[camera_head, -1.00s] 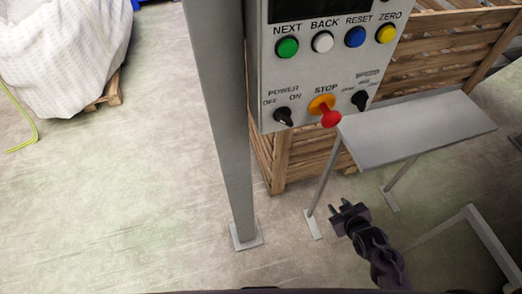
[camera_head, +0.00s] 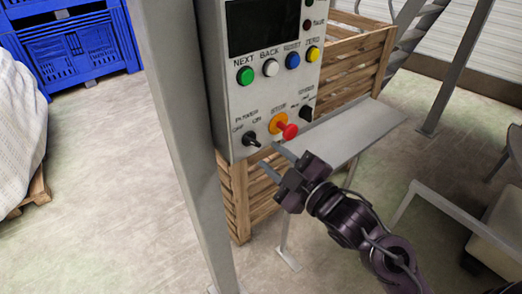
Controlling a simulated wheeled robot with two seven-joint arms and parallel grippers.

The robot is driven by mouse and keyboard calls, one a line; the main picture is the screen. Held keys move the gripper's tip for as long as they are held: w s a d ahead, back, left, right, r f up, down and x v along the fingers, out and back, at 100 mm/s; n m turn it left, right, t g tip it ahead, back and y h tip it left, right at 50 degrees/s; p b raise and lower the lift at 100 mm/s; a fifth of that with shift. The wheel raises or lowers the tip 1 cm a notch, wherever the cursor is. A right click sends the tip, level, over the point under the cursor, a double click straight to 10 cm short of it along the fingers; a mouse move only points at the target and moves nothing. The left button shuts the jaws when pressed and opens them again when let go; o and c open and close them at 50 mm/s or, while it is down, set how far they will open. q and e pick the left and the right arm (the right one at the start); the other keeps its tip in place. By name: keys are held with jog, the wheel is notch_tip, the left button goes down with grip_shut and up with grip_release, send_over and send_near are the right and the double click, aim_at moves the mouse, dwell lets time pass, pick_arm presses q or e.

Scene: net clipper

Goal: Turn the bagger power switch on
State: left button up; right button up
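The bagger power switch (camera_head: 252,139) is a small black rotary knob at the lower left of the grey control panel (camera_head: 240,106). OFF is printed at its left and ON at its upper right; I cannot tell for certain which its pointer faces. My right gripper (camera_head: 271,156) is dark, with two fingers spread apart and nothing between them. Its fingertips show just below and right of the power switch, near the panel's lower edge. I cannot tell whether they touch the panel. My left gripper is not in view.
A red stop button (camera_head: 289,131) on a yellow base sits right of the power switch, with another black knob (camera_head: 306,114) beyond. A grey post (camera_head: 185,150) stands left of the panel. A metal shelf (camera_head: 355,130) and wooden crate (camera_head: 238,190) are below and behind.

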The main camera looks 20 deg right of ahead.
aim_at(256, 145)
jog(key=shift+p+x, duration=0.4)
jog(key=shift+x, duration=1.85)
jog(key=shift+a, duration=0.1)
grip_shut()
